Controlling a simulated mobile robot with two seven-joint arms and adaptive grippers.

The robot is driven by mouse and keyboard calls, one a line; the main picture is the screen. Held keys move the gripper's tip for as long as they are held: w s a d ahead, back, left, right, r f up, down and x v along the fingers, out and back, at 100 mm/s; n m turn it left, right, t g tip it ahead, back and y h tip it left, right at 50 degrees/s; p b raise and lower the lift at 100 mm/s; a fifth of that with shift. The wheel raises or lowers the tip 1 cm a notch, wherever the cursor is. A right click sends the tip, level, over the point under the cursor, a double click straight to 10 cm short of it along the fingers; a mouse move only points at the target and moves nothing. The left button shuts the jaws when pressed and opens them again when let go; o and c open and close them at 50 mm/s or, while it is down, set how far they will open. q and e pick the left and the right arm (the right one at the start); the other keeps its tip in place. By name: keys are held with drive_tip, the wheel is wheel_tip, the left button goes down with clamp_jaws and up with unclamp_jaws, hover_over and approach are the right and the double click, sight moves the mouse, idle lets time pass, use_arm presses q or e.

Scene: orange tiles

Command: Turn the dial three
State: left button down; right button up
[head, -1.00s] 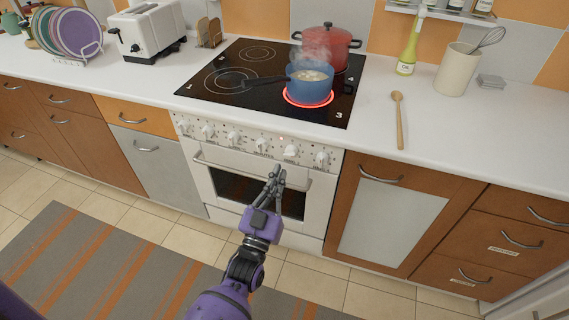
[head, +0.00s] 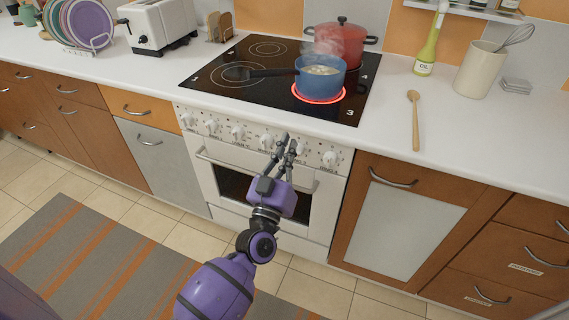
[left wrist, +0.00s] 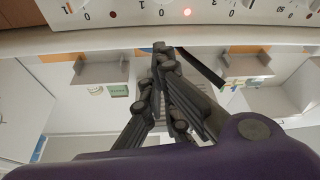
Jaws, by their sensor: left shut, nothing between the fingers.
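The white oven's control panel (head: 224,129) carries a row of round dials along its front. A dial (head: 330,158) is clear at the right end, and another (head: 266,141) shows just left of my fingers. The dial between them is partly hidden by my left gripper (head: 287,140); I cannot read the dials' labels. The left gripper is shut and empty, with its tips in front of the panel; contact cannot be told. In the left wrist view, the shut fingers (left wrist: 160,50) point up toward the panel (left wrist: 220,14), with printed numbers and a red light. My right gripper is out of view.
A steaming blue pot (head: 320,77) stands on the glowing front-right burner, marked 3, on the black cooktop (head: 235,95). A red pot (head: 340,40) stands behind it. The oven handle (head: 225,165) runs below the dials. A wooden spoon (head: 414,120) lies on the counter.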

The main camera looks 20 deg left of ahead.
sight(298, 155)
use_arm(q)
drive_tip(key=w+f, duration=0.1)
drive_tip(key=w+f+b, duration=0.1)
drive_tip(key=w, duration=0.1)
drive_tip(key=shift+d+f, duration=0.3)
drive_tip(key=shift+f, duration=0.15)
drive_tip(key=shift+d+f+m, duration=0.2)
drive_tip(key=shift+f+m, duration=0.15)
drive_tip(key=shift+m, duration=0.25)
drive_tip(key=shift+d+f+m+h, duration=0.2)
drive_tip(key=shift+m+h, duration=0.4)
drive_tip(key=shift+m, duration=0.2)
drive_tip(key=shift+m+p, duration=0.3)
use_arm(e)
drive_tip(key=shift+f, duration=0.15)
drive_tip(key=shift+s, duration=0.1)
